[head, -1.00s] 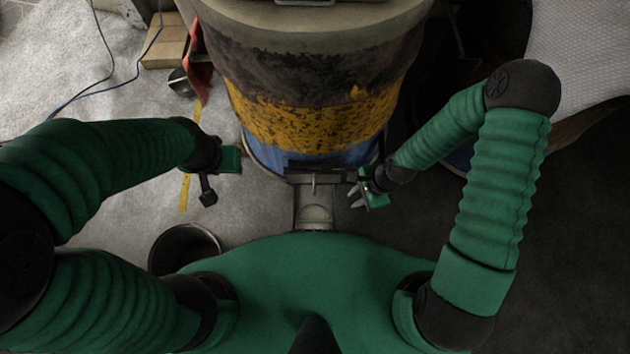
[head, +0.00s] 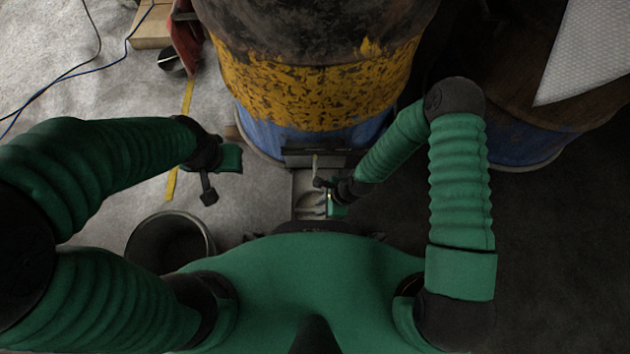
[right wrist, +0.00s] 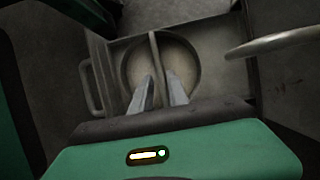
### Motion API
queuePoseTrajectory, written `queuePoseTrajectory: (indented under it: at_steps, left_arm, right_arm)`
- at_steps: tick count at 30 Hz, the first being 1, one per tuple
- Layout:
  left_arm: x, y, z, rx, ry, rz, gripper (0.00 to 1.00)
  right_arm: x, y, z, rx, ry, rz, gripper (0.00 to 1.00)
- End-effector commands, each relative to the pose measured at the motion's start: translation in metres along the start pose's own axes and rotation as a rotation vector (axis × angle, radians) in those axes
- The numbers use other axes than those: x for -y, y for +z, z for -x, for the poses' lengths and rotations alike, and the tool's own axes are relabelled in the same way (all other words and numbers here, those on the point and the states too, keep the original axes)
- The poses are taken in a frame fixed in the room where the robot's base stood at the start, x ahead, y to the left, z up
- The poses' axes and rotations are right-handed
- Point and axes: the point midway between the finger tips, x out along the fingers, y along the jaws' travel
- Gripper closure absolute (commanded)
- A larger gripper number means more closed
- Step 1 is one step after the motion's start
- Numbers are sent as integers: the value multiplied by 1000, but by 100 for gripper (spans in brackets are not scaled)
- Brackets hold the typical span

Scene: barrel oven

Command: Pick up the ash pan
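The ash pan (head: 301,206) is a grey metal pan with a round recess, on the floor at the oven's foot. In the right wrist view the ash pan (right wrist: 119,52) shows pale stuff in its recess and a thin bar (right wrist: 154,50) across it. My right gripper (head: 318,203) is over the pan; in the right wrist view its fingers (right wrist: 158,76) are apart, one on each side of the bar. Whether they touch it I cannot tell. My left gripper (head: 216,178) hangs away to the left of the pan, its fingers unclear.
The barrel oven (head: 315,85), yellow and blue with worn paint, stands right behind the pan. A dark bucket (head: 135,250) is at the lower left. A blue barrel (head: 520,152) stands at the right. In the right wrist view a curved rod (right wrist: 280,43) juts in from the right.

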Motion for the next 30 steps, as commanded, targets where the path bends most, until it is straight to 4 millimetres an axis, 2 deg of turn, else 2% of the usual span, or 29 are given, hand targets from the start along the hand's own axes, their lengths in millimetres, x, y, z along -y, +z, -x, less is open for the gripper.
queuePoseTrajectory:
  at_steps: [1,4,11,16,30]
  left_arm:
    - [0,5,-19,1,0,0,64]
    - [0,6,-25,1,0,0,64]
    - [0,6,-23,1,0,0,64]
    - [0,6,-23,0,0,0,64]
    - [0,6,-23,1,0,0,64]
  right_arm:
    - [1,1,-18,0,0,6,80]
    - [0,1,-29,0,0,2,80]
    - [1,3,-28,0,0,0,80]
    - [1,2,-28,0,0,0,100]
    - [1,2,-28,-1,0,0,100]
